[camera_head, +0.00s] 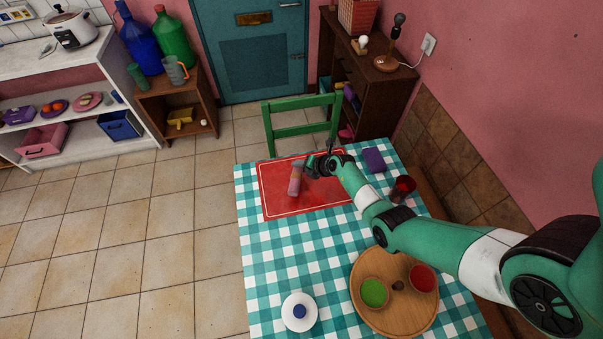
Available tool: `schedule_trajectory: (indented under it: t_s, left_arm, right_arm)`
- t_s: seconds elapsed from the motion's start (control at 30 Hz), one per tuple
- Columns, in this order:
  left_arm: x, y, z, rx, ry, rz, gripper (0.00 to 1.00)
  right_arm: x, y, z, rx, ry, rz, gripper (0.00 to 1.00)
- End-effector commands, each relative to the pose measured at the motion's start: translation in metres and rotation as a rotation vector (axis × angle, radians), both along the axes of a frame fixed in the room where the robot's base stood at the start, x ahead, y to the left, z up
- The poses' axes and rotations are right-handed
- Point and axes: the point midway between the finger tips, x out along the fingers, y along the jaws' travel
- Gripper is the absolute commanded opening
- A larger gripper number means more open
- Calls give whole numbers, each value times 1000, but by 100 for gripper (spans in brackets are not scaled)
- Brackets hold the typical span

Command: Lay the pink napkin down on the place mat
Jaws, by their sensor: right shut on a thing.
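The pink napkin (295,184) looks like a small upright or slightly tilted strip over the left-middle part of the red place mat (325,197). My right gripper (305,167) reaches in from the right over the mat and is shut on the napkin near its upper end. I cannot tell whether the napkin's lower end touches the mat. The mat lies flat on the checked tablecloth (262,262), and the gripper and arm hide part of its right side. My left gripper is not in view.
A purple folded item (375,159) and a dark red cup (403,187) stand right of the mat. A green chair (303,131) stands behind.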

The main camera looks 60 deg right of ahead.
Motion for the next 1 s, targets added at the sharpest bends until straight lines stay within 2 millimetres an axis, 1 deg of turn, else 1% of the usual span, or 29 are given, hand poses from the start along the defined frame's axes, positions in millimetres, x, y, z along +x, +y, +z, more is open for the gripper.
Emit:
schedule_trajectory:
  t_s: [0.03, 0.1, 0.33, 0.73, 0.83, 0.87, 1.0]
  left_arm:
    - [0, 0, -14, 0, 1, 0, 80]
    - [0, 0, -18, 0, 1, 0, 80]
    - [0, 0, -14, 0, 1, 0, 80]
    - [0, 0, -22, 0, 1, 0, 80]
    - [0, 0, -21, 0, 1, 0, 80]
    - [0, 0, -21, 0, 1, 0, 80]
    - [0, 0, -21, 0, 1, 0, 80]
  right_arm:
    - [0, 1, -18, 1, 1, 1, 0]
    - [0, 1, -24, 1, 2, 2, 0]
    - [0, 1, -21, 0, 0, 1, 0]
    - [0, 1, -34, 0, 1, 1, 0]
    - [0, 1, -33, 0, 1, 1, 0]
    - [0, 1, -33, 0, 1, 1, 49]
    - [0, 1, -33, 0, 1, 1, 74]
